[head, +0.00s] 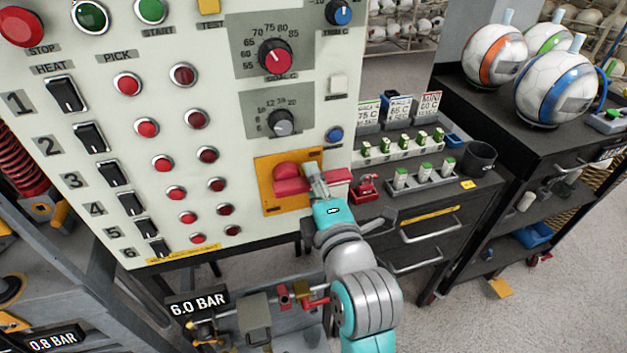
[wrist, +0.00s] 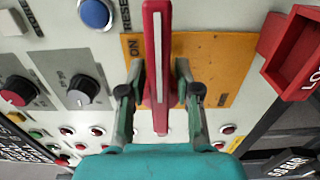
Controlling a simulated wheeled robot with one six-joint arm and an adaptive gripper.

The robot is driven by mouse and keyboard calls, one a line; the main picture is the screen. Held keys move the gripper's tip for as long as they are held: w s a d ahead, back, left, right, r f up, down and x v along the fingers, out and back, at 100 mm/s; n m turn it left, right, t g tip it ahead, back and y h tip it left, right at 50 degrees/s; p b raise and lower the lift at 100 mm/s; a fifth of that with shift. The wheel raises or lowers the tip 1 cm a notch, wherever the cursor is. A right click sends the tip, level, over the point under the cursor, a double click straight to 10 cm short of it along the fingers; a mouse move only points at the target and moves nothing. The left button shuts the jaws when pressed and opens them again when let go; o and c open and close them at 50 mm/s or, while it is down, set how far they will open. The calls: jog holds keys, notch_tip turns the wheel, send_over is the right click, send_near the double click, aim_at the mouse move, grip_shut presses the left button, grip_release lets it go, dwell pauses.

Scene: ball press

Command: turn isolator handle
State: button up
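The isolator handle (head: 288,179) is a red bar on an orange-yellow plate (head: 267,202) at the lower right of the white panel. It lies about level in the head view. In the wrist view the handle (wrist: 157,60) runs up the middle, with a pale stripe along its edge, and "ON" shows on the plate (wrist: 225,60) to its left.
Red push buttons and black switches fill the panel; a blue button (head: 334,135) sits above the plate. To the right, a dark bench (head: 455,190) holds small green-topped parts and a red box (head: 366,187). Balls stand farther right. A "6.0 BAR" sign (head: 197,303) is below.

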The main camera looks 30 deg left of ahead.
jog(key=shift+d, duration=0.1)
jog(key=v, duration=1.2)
dwell(0.4)
